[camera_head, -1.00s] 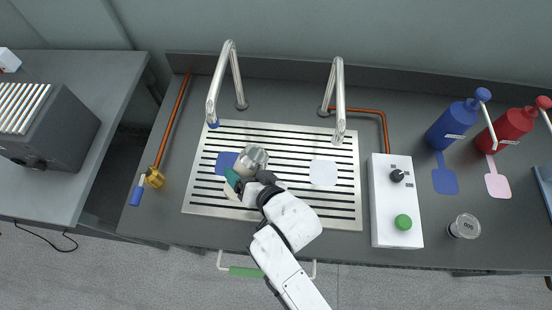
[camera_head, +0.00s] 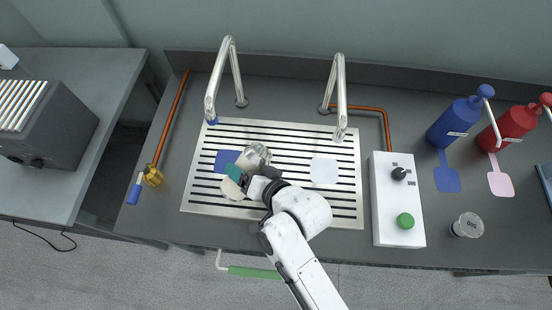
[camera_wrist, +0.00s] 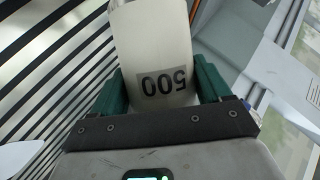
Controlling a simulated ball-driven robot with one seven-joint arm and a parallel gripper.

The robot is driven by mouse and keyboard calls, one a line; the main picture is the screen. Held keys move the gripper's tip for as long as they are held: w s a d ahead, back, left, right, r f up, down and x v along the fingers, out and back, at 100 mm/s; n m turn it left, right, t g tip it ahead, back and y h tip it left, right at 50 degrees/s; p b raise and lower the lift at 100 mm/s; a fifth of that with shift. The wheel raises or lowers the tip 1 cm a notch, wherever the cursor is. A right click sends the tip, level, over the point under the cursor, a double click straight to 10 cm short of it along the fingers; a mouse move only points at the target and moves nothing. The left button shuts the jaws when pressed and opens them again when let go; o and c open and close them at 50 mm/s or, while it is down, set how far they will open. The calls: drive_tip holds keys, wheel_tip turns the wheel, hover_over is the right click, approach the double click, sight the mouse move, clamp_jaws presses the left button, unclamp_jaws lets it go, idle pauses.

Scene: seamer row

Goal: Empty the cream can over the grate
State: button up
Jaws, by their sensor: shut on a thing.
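My gripper (camera_wrist: 158,92) is shut on the can (camera_wrist: 150,45), with one green finger on each side. In the wrist view the can's side is cream-coloured, with a dark "500" label upside down.
A blue pad (camera_head: 226,160) and a white pad (camera_head: 324,171) lie on the grate. Two bent steel spouts (camera_head: 222,75) and (camera_head: 340,90) rise behind. A control box (camera_head: 397,200) and a small cup (camera_head: 467,226) stand right. Blue (camera_head: 458,120) and red (camera_head: 510,128) bottles stand farther right.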

drive_tip(key=shift+a+f+m+g+y+b, duration=0.1)
drive_tip(key=shift+m+g+y+b, duration=0.2)
drive_tip(key=shift+m+y+b, duration=0.15)
idle(0.5)
drive_tip(key=shift+s+f+m+y+b, duration=0.1)
drive_tip(key=shift+f+m+y+b, duration=0.35)
drive_tip(key=shift+f+b, duration=0.75)
drive_tip(key=shift+r+m+g+y+b, duration=0.15)
drive_tip(key=shift+m+g+y+b, duration=0.3)
drive_tip(key=shift+b, duration=0.65)
drive_tip(key=shift+w+d+r+m+g+y+p, duration=0.25)
drive_tip(key=shift+w+d+r+m+p, duration=0.25)
drive_tip(key=shift+m, duration=0.25)
idle(1.8)
drive_tip(key=shift+r+m+y, duration=0.4)
drive_tip(key=shift+r, duration=0.1)
idle(1.7)
